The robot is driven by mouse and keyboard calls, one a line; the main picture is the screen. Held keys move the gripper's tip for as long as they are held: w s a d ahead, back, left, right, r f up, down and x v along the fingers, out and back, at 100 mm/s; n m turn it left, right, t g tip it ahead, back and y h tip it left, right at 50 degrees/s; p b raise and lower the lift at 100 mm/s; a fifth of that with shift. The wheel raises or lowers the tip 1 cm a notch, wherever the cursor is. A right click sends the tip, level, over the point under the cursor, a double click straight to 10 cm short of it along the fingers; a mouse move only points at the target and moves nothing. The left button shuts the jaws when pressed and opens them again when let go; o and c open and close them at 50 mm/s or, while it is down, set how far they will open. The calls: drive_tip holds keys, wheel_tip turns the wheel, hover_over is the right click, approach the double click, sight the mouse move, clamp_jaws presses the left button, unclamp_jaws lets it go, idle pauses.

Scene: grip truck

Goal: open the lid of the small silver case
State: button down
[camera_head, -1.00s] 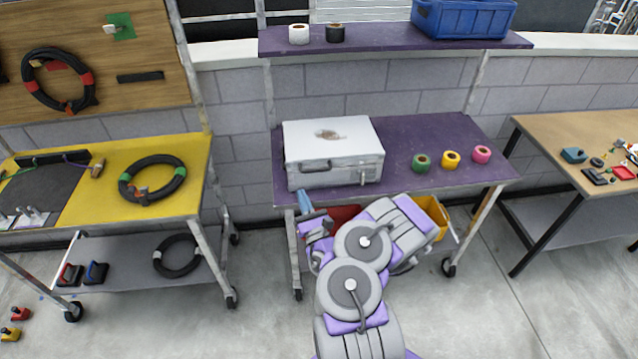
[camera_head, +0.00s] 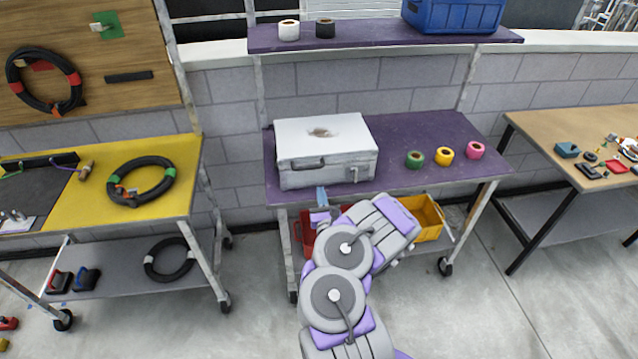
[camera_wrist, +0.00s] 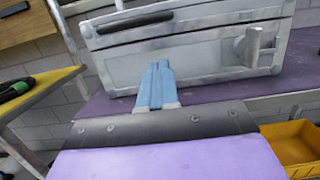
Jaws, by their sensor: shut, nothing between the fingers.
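The silver case (camera_head: 325,172) sits on the purple table with its lid (camera_head: 345,131) down. In the wrist view its front face (camera_wrist: 190,54) fills the upper part, with a dark handle (camera_wrist: 134,21) at the upper left and a metal latch (camera_wrist: 252,46) at the right. My gripper (camera_head: 322,192) is shut and empty, just in front of the case at the table's front edge. In the wrist view its blue fingers (camera_wrist: 157,84) point at the lower front of the case. I cannot tell whether they touch it.
Green (camera_head: 415,159), yellow (camera_head: 445,155) and pink (camera_head: 475,150) tape rolls stand right of the case on the purple table (camera_head: 428,130). A shelf (camera_head: 385,39) with a blue crate (camera_head: 455,15) is above. Red (camera_head: 304,230) and yellow (camera_head: 424,217) bins sit below.

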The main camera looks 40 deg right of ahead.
drive_tip(key=w+r, duration=0.1)
drive_tip(key=w+d+r, duration=0.2)
drive_tip(key=shift+w+r+b, duration=0.2)
drive_tip(key=shift+r+b, duration=0.2)
drive_tip(key=shift+r, duration=0.1)
